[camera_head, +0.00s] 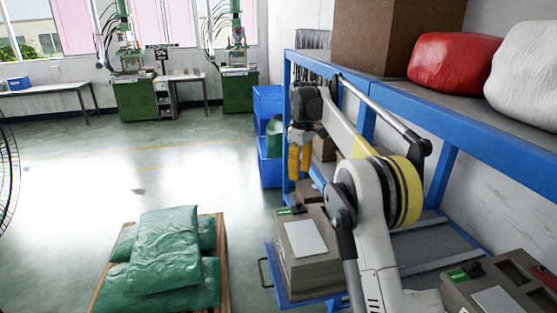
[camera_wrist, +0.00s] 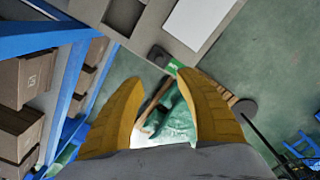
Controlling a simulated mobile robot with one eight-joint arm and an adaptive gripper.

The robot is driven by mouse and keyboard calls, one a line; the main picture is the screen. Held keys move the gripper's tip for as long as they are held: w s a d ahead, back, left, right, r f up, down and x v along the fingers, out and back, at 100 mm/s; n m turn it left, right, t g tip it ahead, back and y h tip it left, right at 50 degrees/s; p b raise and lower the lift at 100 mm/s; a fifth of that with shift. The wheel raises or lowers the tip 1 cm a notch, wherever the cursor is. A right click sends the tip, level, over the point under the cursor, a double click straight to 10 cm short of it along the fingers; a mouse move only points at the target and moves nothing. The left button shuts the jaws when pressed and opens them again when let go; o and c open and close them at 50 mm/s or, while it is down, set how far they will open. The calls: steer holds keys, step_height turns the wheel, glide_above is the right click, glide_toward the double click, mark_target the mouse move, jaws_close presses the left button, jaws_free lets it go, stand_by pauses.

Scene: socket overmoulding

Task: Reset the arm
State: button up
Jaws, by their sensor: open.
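My gripper (camera_head: 299,158) has yellow fingers and hangs pointing down at the end of my arm, beside the blue rack. In the wrist view my gripper (camera_wrist: 168,118) shows two yellow fingers spread apart with nothing between them. Below it is a grey-brown box (camera_head: 312,263) with a white sheet (camera_head: 305,238) on top. The gripper is apart from that box. My arm is bent at a yellow-banded joint in front of the rack.
A blue rack (camera_head: 472,127) runs along the right, with a red sack (camera_head: 450,60), a white sack (camera_head: 527,70) and a brown box (camera_head: 393,40) on top. Green sacks (camera_head: 165,250) lie on a pallet at lower left. Blue bins (camera_head: 268,103) stand behind. Open floor (camera_head: 80,185) lies left.

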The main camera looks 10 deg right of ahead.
steer(key=s+a+r+m+t+b, duration=0.15)
steer(key=s+r, duration=0.25)
steer(key=s, duration=0.5)
steer(key=s+a+r+m+t+b, duration=0.1)
steer(key=s+a+r+m+t, duration=0.2)
steer(key=s, duration=0.7)
steer(key=s+f+m, duration=0.1)
steer(key=s+f, duration=0.3)
steer(key=s, duration=0.3)
steer(key=s+f+m+t+b, duration=0.1)
steer(key=s+f, duration=0.3)
steer(key=s, duration=0.4)
steer(key=s+a+f+m+t+b, duration=0.1)
steer(key=s+f+m, duration=0.1)
steer(key=s+f, duration=0.3)
steer(key=s, duration=0.2)
steer(key=shift+s, duration=0.35)
steer(key=shift+t, duration=0.25)
